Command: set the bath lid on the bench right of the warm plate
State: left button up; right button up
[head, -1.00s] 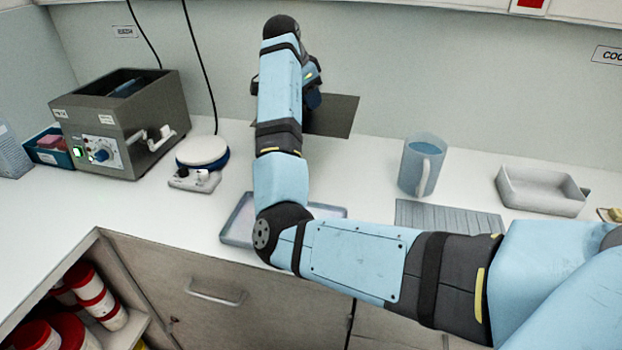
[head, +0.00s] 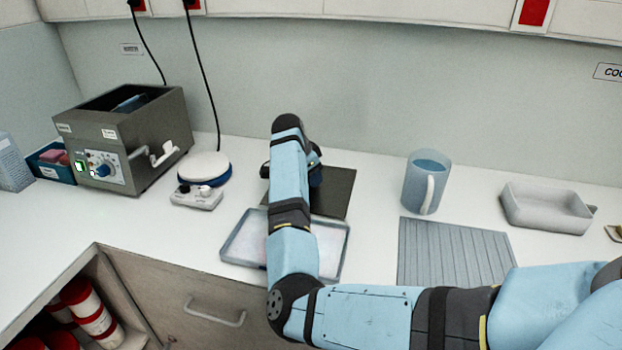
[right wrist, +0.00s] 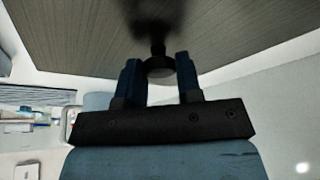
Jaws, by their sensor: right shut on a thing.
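The bath lid (head: 335,188) is a flat dark grey plate, mostly behind my right arm in the head view. It is at bench level or just above, right of the warm plate (head: 203,168), a round white-topped device with a blue band. I cannot tell whether it touches the bench. My right gripper (head: 315,165) is over the lid. In the right wrist view my right gripper (right wrist: 160,66) is shut on a dark round knob of the lid (right wrist: 100,35). The grey bath (head: 125,135) stands open at the left. My left gripper is not in view.
A shallow tray (head: 340,262) lies in front of the lid, partly under my arm. A blue mug (head: 428,183), a ribbed grey mat (head: 455,255) and a pale dish (head: 545,208) stand to the right. Black cords (head: 203,75) hang behind the warm plate.

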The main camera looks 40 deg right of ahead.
jog(key=shift+f, duration=0.3)
jog(key=shift+f, duration=0.15)
jog(key=o, duration=0.9)
jog(key=v, duration=1.2)
jog(key=shift+p, duration=0.4)
